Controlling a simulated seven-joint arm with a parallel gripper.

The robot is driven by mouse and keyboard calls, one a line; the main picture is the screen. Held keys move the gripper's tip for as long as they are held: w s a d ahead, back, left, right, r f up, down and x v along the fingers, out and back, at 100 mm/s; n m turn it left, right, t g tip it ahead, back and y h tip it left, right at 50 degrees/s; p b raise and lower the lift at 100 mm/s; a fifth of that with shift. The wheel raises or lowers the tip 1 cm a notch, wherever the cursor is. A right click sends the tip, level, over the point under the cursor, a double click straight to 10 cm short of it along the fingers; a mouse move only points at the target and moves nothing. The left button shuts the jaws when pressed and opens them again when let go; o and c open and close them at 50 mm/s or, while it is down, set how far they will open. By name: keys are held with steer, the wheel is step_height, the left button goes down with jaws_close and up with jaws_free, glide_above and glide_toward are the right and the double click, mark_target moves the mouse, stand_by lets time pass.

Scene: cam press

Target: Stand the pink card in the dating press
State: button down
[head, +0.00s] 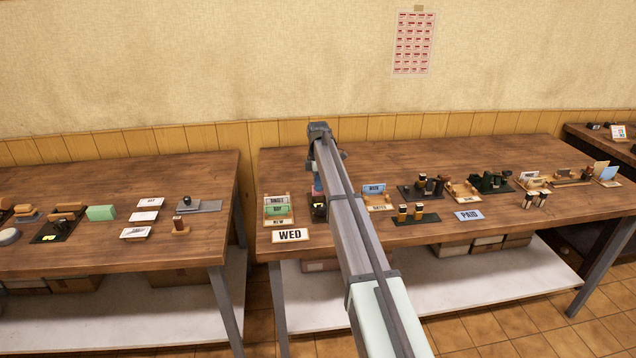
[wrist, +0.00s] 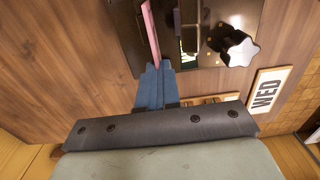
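My gripper (wrist: 155,72), with blue fingers, is shut on the pink card (wrist: 151,32), which shows nearly edge-on in the wrist view. From this angle I cannot tell whether the card touches the press or sits in a slot.
A WED card (head: 290,235) lies at the table's front edge, left of the press. A rack of green and white cards (head: 278,211) stands behind it. Right of my arm are a blue-card holder (head: 376,198), a stamp tray (head: 416,218) and a PAID card (head: 468,215).

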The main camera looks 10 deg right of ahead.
steer(key=c, duration=1.8)
jaws_free()
steer(key=o, duration=0.5)
steer(key=shift+o, duration=0.4)
steer(key=o, duration=0.5)
steer(key=shift+r, duration=0.2)
steer(key=shift+r, duration=3.3)
